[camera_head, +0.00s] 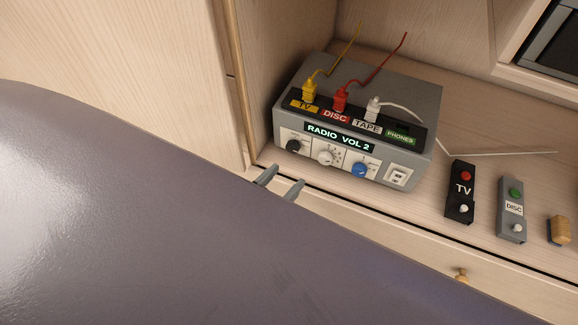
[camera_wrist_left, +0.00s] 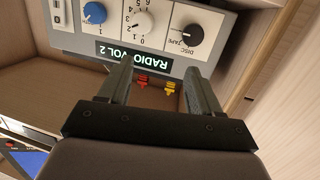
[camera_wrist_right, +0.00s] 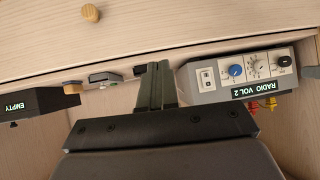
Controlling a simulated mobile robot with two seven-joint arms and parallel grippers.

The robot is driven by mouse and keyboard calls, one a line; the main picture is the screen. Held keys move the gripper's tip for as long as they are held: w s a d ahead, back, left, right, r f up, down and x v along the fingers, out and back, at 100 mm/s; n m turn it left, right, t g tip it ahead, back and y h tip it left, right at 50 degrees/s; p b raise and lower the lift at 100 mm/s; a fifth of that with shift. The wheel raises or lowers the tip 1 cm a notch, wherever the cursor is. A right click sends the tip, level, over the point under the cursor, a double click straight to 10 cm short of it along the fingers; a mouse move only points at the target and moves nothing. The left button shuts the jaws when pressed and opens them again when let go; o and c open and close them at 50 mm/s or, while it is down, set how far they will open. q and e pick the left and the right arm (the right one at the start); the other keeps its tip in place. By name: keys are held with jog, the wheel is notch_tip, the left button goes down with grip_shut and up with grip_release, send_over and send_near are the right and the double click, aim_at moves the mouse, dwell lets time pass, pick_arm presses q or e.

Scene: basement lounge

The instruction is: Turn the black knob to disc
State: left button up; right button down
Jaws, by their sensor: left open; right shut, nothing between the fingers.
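The grey radio unit (camera_head: 355,170) stands on the wooden shelf, its display reading "RADIO VOL 2". The black knob (camera_head: 293,146) is at the left end of its front panel. In the left wrist view the picture is upside down; the black knob (camera_wrist_left: 189,34) shows beside the labels "DISC" and "TAPE".
A white knob (camera_head: 325,157) and a blue knob (camera_head: 360,170) sit right of the black one. Yellow, red and white plugs stand on top. A cabinet wall stands to the left.

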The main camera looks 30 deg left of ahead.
aim_at(291, 149)
pick_arm(q)
jog(key=shift+w+a+f+n+t+y+b, duration=0.3)
jog(key=shift+w+a+f+y+b, duration=0.3)
jog(key=shift+w, duration=1)
jog(key=shift+w+a+f+n+t+y+b, duration=0.15)
jog(key=shift+w+a+f+n+y+b, duration=0.3)
jog(key=shift+w, duration=1.2)
jog(key=shift+w+a+f+n+t+y+b, duration=0.2)
jog(key=shift+w+a+f+y+b, duration=0.5)
jog(key=shift+w, duration=0.9)
jog(key=shift+a+r+h, duration=0.1)
jog(key=shift+r+h, duration=0.05)
jog(key=shift+h, duration=0.1)
jog(key=c, duration=1)
